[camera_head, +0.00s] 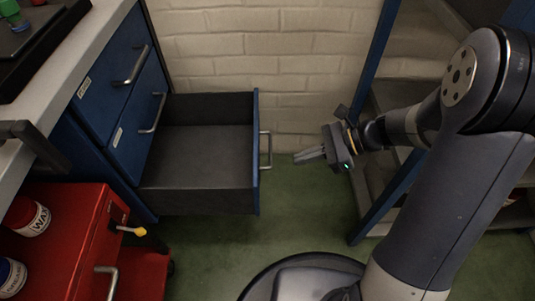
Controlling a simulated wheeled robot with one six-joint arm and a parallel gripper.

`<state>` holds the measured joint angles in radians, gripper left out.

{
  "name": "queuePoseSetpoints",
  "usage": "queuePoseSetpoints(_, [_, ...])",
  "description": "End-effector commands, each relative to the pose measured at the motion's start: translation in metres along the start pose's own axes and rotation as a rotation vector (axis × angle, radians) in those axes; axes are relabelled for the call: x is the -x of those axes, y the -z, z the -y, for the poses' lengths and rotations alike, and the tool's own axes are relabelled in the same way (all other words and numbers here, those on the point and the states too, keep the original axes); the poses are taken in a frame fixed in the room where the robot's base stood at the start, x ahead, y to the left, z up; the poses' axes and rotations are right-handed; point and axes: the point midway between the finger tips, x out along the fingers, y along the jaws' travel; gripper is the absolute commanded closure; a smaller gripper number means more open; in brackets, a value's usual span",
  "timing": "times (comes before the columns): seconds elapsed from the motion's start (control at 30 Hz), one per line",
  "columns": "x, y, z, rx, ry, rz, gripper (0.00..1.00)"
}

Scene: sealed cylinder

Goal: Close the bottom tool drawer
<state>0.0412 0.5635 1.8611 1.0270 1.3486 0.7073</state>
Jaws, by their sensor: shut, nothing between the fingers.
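The bottom tool drawer (198,201) is pulled far out of the blue cabinet (92,128) on the left. Its inside is dark grey and looks empty. Its blue front panel (256,150) carries a metal bar handle (266,151) facing right. My gripper (298,157) is shut and empty, pointing left, just to the right of the handle. I cannot tell whether the fingertips touch the handle; a small gap seems to show. The two drawers above, with handles (131,66), look shut.
A red tool cart (62,225) with cans on top and a key-like yellow tag (139,231) stands at the lower left, close to the drawer. A shelf unit with blue posts (375,75) stands at the right. Green floor (310,215) lies between drawer and shelf.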

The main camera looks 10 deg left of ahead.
Motion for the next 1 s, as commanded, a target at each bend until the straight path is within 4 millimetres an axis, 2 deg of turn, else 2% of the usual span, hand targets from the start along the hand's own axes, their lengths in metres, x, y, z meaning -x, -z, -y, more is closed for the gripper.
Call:
queuePoseSetpoints(0.5, [-0.084,0.003,-0.002,0.003,-0.005,-0.002,1.00])
queuePoseSetpoints(0.7, [-0.096,0.001,-0.001,0.003,-0.002,-0.002,1.00])
queuePoseSetpoints(1.0, [-0.097,0.000,-0.001,0.003,-0.002,-0.003,1.00])
